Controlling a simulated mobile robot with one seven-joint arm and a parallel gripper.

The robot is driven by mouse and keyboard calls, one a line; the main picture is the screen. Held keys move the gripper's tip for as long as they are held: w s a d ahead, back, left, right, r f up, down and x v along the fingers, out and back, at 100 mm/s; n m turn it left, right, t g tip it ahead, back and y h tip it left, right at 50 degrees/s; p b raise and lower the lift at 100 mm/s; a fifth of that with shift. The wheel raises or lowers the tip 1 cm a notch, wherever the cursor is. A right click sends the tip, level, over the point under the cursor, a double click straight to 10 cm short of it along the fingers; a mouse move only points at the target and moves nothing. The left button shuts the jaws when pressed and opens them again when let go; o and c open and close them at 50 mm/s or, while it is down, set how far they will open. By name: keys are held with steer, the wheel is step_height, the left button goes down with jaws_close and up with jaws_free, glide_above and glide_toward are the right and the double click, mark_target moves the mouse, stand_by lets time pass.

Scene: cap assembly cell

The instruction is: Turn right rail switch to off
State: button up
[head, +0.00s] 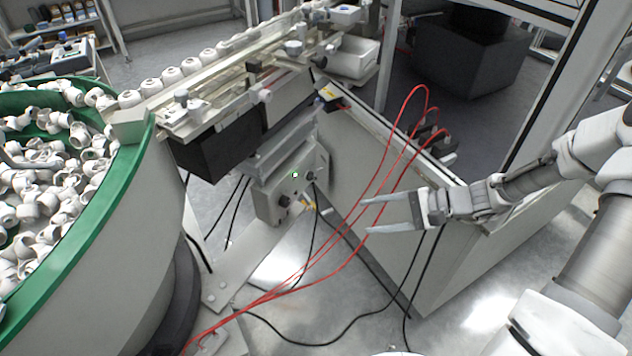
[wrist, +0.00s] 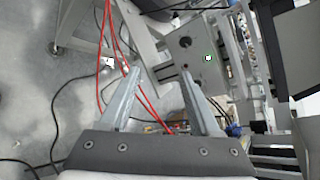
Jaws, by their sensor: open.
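A grey control box (head: 275,190) hangs under the feeder rail (head: 215,85) in the head view. Its face has dark round knobs, one at the right (head: 309,176) and one lower (head: 284,200), and a small bright green-white spot (head: 295,174). I cannot tell which way the switch is set. The box also shows in the wrist view (wrist: 197,62), beyond the fingers and to the upper right, with a dark knob (wrist: 185,42). My gripper (head: 368,216) is open and empty, to the right of the box and slightly lower, apart from it. It also shows in the wrist view (wrist: 160,72).
Red cables (head: 330,262) loop near my fingers, between them and the box in the head view. A grey cabinet (head: 380,190) stands behind my gripper. A green-rimmed bowl (head: 100,230) full of white caps fills the left. Black cables lie on the floor.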

steer(key=w+d+f+m+t+y+b, duration=0.2)
steer(key=w+f+m+t+y, duration=0.1)
steer(key=w+f+m+t, duration=0.25)
steer(key=t+b, duration=0.1)
steer(key=b, duration=0.2)
glide_toward(315, 178)
steer(key=x, duration=0.8)
steer(key=shift+w+a, duration=0.1)
steer(key=shift+a, duration=0.2)
jaws_close()
